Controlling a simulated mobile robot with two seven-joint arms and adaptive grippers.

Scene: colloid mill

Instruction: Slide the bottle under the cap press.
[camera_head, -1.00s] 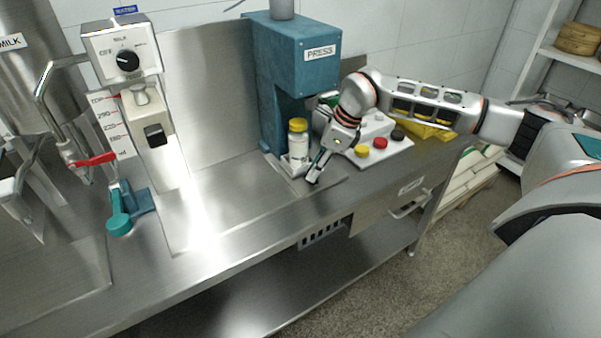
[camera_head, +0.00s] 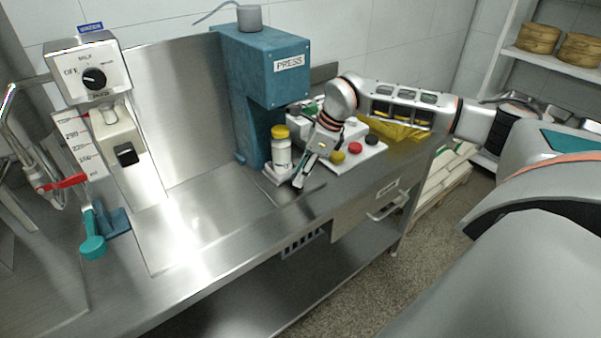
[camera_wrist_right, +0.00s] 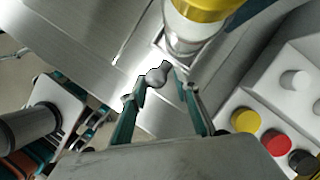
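The bottle (camera_head: 281,154) is white with a yellow cap and stands upright on the counter in front of the blue press (camera_head: 262,70), outside the column's side. It sits on or in a low pale metal holder (camera_head: 279,177). In the right wrist view its body (camera_wrist_right: 190,38) is at the top, beyond my fingers. My right gripper (camera_head: 300,180) is low at the bottle's near right side. In the wrist view its two teal fingers (camera_wrist_right: 160,85) are apart with no bottle between them. A small grey rounded piece shows there; I cannot tell what it is. My left gripper is out of view.
A white panel (camera_head: 370,150) with yellow, red and black buttons lies right of my right gripper. A dispenser (camera_head: 95,78) and a teal lever-like piece (camera_head: 93,245) stand left. The counter (camera_head: 210,225) between is clear.

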